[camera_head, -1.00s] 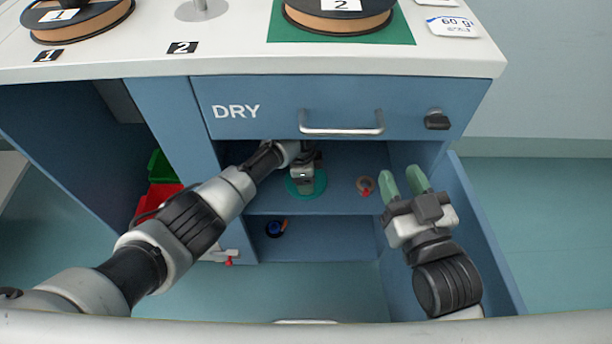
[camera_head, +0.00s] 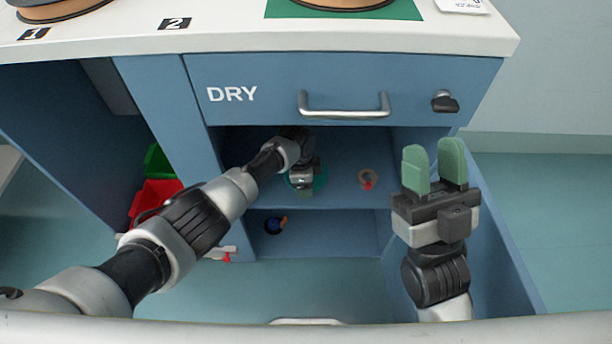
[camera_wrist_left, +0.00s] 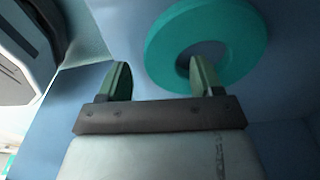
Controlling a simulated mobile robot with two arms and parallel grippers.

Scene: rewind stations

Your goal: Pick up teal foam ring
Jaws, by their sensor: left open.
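The teal foam ring (camera_head: 321,177) lies on the cabinet's upper shelf below the drawer, partly hidden by my left gripper (camera_head: 303,187). In the left wrist view the ring (camera_wrist_left: 247,42) shows almost whole, with its hole facing the camera. My left gripper (camera_wrist_left: 160,80) is open and empty. Its right finger overlaps the ring's near edge and hole; its left finger is outside the ring, to the left. I cannot tell whether either finger touches it. My right gripper (camera_head: 434,160) is open and empty, fingers up, in front of the cabinet's right side.
A small tan ring with a red part (camera_head: 368,178) lies right of the teal ring on the shelf (camera_head: 340,196). The drawer (camera_head: 340,80) overhangs. Green (camera_head: 158,160) and red (camera_head: 153,193) bins stand at left.

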